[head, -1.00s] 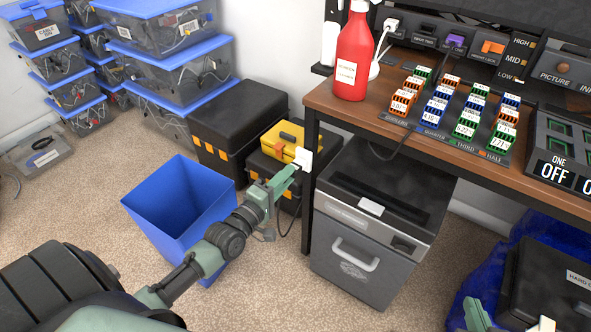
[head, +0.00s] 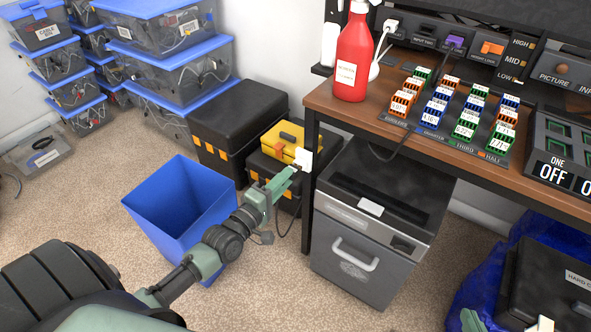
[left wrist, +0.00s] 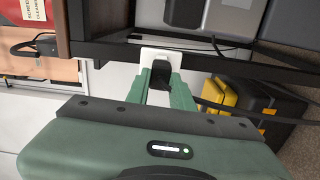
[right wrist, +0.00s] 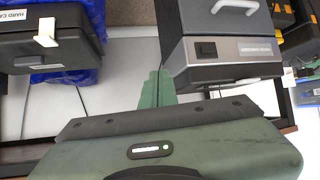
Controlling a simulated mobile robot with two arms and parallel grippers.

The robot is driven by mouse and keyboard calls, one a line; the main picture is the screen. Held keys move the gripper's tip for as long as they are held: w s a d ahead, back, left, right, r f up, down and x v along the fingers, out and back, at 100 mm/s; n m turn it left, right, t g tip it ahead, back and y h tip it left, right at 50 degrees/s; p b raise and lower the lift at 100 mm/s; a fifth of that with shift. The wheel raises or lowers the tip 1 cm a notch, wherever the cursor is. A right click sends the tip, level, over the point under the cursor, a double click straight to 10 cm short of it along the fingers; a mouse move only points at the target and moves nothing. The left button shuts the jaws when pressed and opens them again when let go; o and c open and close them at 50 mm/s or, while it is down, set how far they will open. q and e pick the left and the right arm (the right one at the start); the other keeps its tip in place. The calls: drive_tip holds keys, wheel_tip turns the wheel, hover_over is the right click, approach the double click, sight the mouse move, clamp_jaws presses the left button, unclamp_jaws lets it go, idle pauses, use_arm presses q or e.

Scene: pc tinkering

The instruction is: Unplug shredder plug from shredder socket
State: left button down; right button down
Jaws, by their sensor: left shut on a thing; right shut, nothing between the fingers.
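The white shredder socket (head: 304,160) is beside the desk's left leg. It also shows in the left wrist view (left wrist: 148,55), with the black shredder plug (left wrist: 161,76) up against its face. My left gripper (head: 293,172) is shut on the plug, its green fingers on both sides of it. I cannot tell whether the plug's pins are in the socket. In the head view the fingers hide most of the plug. My right gripper (right wrist: 158,74) is shut and empty, away from the plug; only a fingertip shows at the head view's bottom edge.
The grey shredder (head: 365,235) stands under the desk (head: 318,95), right of the socket. A blue bin (head: 180,205) stands below my left arm. Black and yellow toolboxes (head: 225,130) are behind the socket. A black case (head: 550,280) lies at the lower right.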

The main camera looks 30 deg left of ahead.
use_arm(q)
drive_tip(key=shift+s, duration=0.15)
use_arm(e)
drive_tip(key=shift+s+d+f+g, duration=0.15)
drive_tip(key=shift+s+f+g, duration=0.15)
drive_tip(key=shift+s+f, duration=0.05)
use_arm(q)
drive_tip(key=shift+s, duration=0.15)
use_arm(e)
drive_tip(key=shift+s, duration=0.1)
